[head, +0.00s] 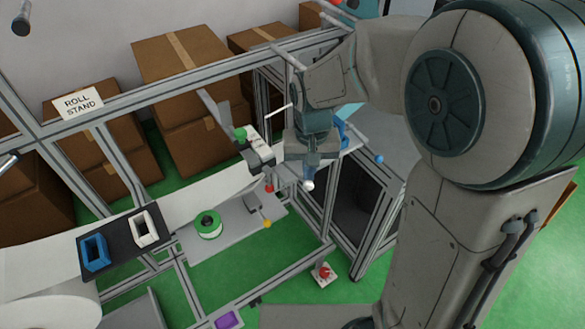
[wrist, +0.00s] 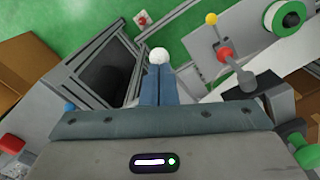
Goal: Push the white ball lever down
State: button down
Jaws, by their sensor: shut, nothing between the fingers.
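The white ball (head: 308,186) of the lever shows just below my gripper (head: 309,174) in the head view. In the wrist view the white ball (wrist: 159,55) is right at the tips of my gripper (wrist: 158,74), in line with them. The two blue fingers are together with nothing between them. The gripper points downward over the machine frame. Whether the fingertips touch the ball cannot be told. The lever's arm is hidden behind the fingers.
A yellow ball lever (head: 267,224), a red ball (head: 269,188) and a blue ball (head: 379,159) are nearby. A green-rimmed roll (head: 208,224) lies to the left. A red button (head: 323,272) is low in front. Metal rails (head: 205,75) cross behind.

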aim_at(308, 183)
jog(key=shift+f+b, duration=1.8)
jog(key=shift+f, duration=0.65)
notch_tip(308, 183, up, 8)
jog(key=p, duration=0.6)
jog(key=shift+r, duration=0.15)
jog(key=s+d+r+t, duration=0.3)
jog(key=s+d+r, duration=0.3)
jog(key=s+d, duration=0.6)
jog(key=shift+s+r+m, duration=0.4)
jog(key=shift+a, duration=0.2)
